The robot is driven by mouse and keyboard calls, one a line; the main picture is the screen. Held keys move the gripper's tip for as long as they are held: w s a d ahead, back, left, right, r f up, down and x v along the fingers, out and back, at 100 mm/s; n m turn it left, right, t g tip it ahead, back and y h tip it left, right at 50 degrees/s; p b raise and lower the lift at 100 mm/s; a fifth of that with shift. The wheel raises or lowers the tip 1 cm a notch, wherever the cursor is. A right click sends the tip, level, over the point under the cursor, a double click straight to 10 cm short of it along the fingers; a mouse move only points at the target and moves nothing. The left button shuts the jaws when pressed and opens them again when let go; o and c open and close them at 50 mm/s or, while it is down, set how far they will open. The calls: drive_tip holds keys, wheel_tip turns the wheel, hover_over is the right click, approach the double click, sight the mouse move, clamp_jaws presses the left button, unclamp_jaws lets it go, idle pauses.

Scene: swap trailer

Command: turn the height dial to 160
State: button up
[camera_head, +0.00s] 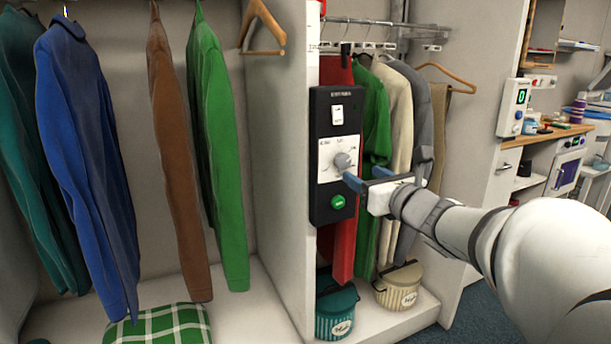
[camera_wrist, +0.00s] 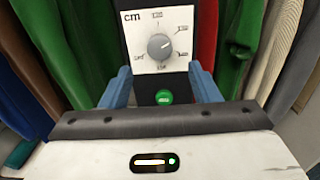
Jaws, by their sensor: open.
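The height dial is a round grey knob (camera_head: 343,161) on a white plate marked cm, on a black control panel (camera_head: 322,204). In the wrist view the knob (camera_wrist: 160,46) is ringed by small numbers too blurred to read surely. Its pointer seems to aim to the upper right, but I cannot tell the value. A white rocker switch (camera_head: 337,115) is above the plate and a green button (camera_head: 337,202) below it. My gripper (camera_head: 360,178) is open and empty in front of the panel. Its blue fingers (camera_wrist: 160,82) are apart, short of the knob.
Clothes hang on both sides of the panel, including a green garment (camera_head: 217,150) at left and a red one (camera_head: 341,240) behind it. Two lidded baskets, teal (camera_head: 335,315) and cream (camera_head: 400,290), stand below. A workbench (camera_head: 550,138) is at far right.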

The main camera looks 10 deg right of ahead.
sight(345, 163)
drive_tip(key=x, duration=0.7)
drive_tip(key=shift+b, duration=0.4)
drive_tip(key=shift+c, duration=0.5)
drive_tip(key=c, duration=0.9)
